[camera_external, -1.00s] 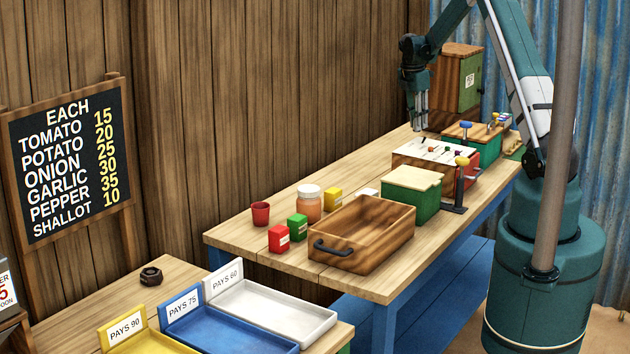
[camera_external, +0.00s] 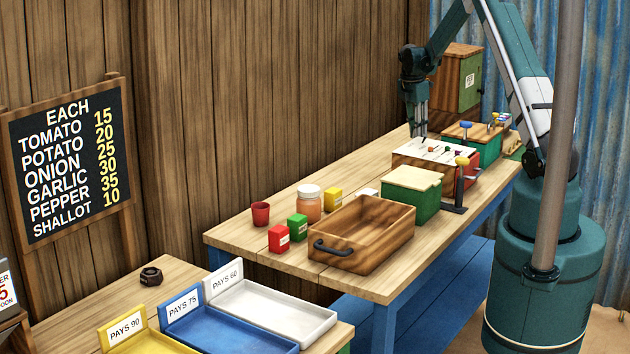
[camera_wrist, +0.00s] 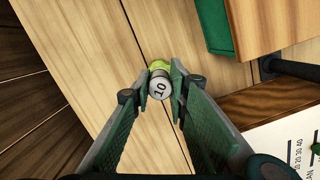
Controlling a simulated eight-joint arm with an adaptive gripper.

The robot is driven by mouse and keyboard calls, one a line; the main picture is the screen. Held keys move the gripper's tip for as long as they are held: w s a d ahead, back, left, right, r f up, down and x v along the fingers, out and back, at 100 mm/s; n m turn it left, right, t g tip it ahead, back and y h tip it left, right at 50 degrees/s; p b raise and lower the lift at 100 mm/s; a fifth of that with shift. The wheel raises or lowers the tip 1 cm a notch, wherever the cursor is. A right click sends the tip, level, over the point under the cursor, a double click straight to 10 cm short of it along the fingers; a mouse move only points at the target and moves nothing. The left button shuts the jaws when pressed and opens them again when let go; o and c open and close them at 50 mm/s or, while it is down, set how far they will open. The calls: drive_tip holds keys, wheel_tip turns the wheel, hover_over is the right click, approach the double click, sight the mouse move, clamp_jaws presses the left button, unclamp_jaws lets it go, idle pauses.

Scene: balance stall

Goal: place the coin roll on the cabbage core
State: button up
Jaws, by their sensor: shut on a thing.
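In the wrist view, my gripper (camera_wrist: 160,92) is shut on a pale grey cylinder marked "10", which looks like the coin roll (camera_wrist: 160,87). A small yellow-green thing, perhaps the cabbage core (camera_wrist: 159,66), shows just beyond the roll between the fingertips. The roll hides part of it, and I cannot tell whether the two touch. In the external view, my gripper (camera_external: 418,131) points down low over the far end of the table, behind the red and white box. The roll and the yellow-green thing cannot be made out there.
A wooden cabinet (camera_external: 459,75) and a green box with a wooden top (camera_external: 474,135) are behind. An open wooden crate (camera_external: 365,240) is nearer. Bare table lies left of the boxes.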

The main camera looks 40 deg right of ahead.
drive_tip(key=shift+f, duration=0.15)
drive_tip(key=o, duration=1)
drive_tip(key=r, duration=0.4)
drive_tip(key=a+r, duration=0.1)
drive_tip(key=r, duration=0.7)
drive_tip(key=shift+w+a+r, duration=0.1)
drive_tip(key=shift+w+a, duration=0.2)
drive_tip(key=shift+w, duration=0.05)
